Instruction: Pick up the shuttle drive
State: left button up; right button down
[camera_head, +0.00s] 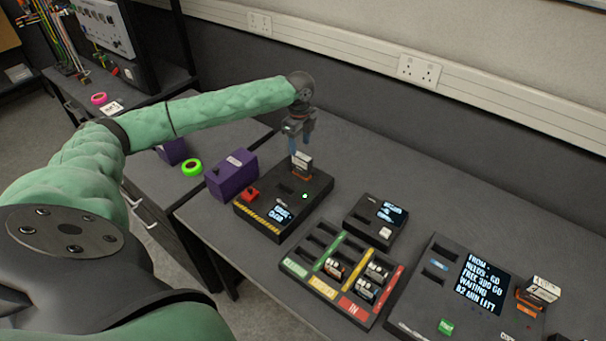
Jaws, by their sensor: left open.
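My left gripper (301,140) is open, pointing down at the back of a black box (262,213) with a yellow-striped front edge. Right below its fingers, a small white-labelled drive (302,161) stands upright in the back of that box. The fingertips are at or just above its top; I cannot tell whether they touch it. A second white-labelled drive (541,289) stands in an orange-edged slot on the larger console at the right. I cannot read the labels, so which one is the shuttle drive is unclear. My right gripper is not in view.
A tray with green, yellow and red strips (352,309) holds several small drives. A small black unit with a screen (390,212) stands behind it. The back right table is clear.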

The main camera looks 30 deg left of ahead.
aim_at(300, 156)
pick_arm(q)
notch_tip(300, 156, down, 3)
jog(key=shift+s+r+b, duration=0.1)
jog(key=shift+r+b, duration=0.05)
jog(key=shift+b, duration=0.8)
pick_arm(e)
jog(key=w+a+r, duration=0.1)
jog(key=w+r, duration=0.2)
jog(key=w, duration=0.1)
pick_arm(q)
jog(key=shift+f, duration=0.25)
notch_tip(300, 156, down, 2)
jog(key=shift+p, duration=0.55)
jog(key=shift+d+f+p, duration=0.15)
jog(key=shift+f+p, duration=0.15)
jog(key=shift+f, duration=0.1)
jog(key=f, duration=0.1)
jog(key=f+p, duration=0.2)
jog(key=shift+d+f, duration=0.25)
jog(key=shift+f, duration=0.55)
grip_shut()
pick_arm(e)
jog(key=s+d+f, duration=0.3)
jog(key=s+f, duration=0.1)
jog(key=f, duration=0.1)
jog(key=shift+s+t, duration=0.3)
jog(key=shift+s, duration=0.1)
